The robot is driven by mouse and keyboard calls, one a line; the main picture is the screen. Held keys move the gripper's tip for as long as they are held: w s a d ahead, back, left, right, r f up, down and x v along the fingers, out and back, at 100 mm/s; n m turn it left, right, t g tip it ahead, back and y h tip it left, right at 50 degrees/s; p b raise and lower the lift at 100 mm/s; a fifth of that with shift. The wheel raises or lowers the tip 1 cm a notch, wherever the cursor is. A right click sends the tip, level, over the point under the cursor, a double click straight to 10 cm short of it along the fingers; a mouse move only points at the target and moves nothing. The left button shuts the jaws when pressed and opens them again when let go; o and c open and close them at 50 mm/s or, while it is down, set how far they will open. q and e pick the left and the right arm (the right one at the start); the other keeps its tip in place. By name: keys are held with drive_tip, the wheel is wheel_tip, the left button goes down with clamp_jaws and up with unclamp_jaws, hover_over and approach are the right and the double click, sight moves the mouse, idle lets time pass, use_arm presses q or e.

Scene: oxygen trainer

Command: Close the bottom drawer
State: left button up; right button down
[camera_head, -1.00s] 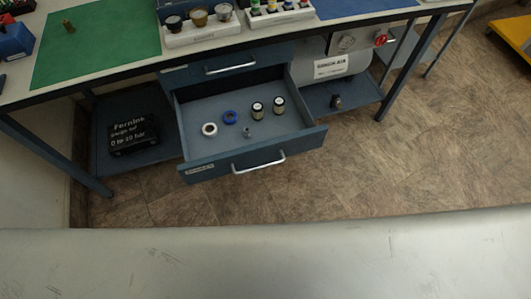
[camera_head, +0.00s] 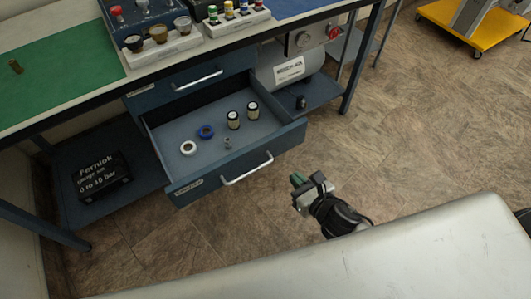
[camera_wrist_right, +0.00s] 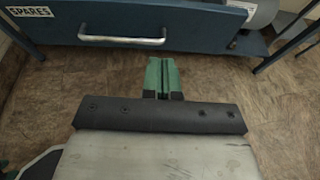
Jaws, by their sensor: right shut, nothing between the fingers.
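The bottom drawer (camera_head: 193,192) is blue-grey and stands pulled out from under the bench in the head view. Its silver bar handle (camera_head: 247,169) is on the front panel. In the right wrist view the drawer front (camera_wrist_right: 200,20) with its "SPARES" label and handle (camera_wrist_right: 122,40) lies ahead of the fingers. My right gripper (camera_head: 297,180) is in front of the drawer, to the right of the handle and apart from it. Its green fingertips (camera_wrist_right: 162,75) are shut with nothing between them. My left gripper is not in view.
The drawer holds a white ring (camera_head: 188,148), a blue ring (camera_head: 206,131), a small fitting and two cylinders. A closed upper drawer (camera_head: 170,91) is above. A black case (camera_head: 103,176) lies on the lower shelf at left. The floor in front is clear.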

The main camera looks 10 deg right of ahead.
sight(264, 144)
drive_tip(key=x, duration=0.4)
drive_tip(key=r+x, duration=0.1)
drive_tip(key=x, duration=0.7)
drive_tip(key=shift+w+a, duration=0.15)
drive_tip(key=shift+w, duration=0.3)
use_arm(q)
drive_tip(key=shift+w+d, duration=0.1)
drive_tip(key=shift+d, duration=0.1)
use_arm(e)
drive_tip(key=shift+w+a, duration=0.2)
drive_tip(key=shift+w, duration=0.45)
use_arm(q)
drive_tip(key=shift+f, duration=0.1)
use_arm(e)
drive_tip(key=shift+w, duration=0.1)
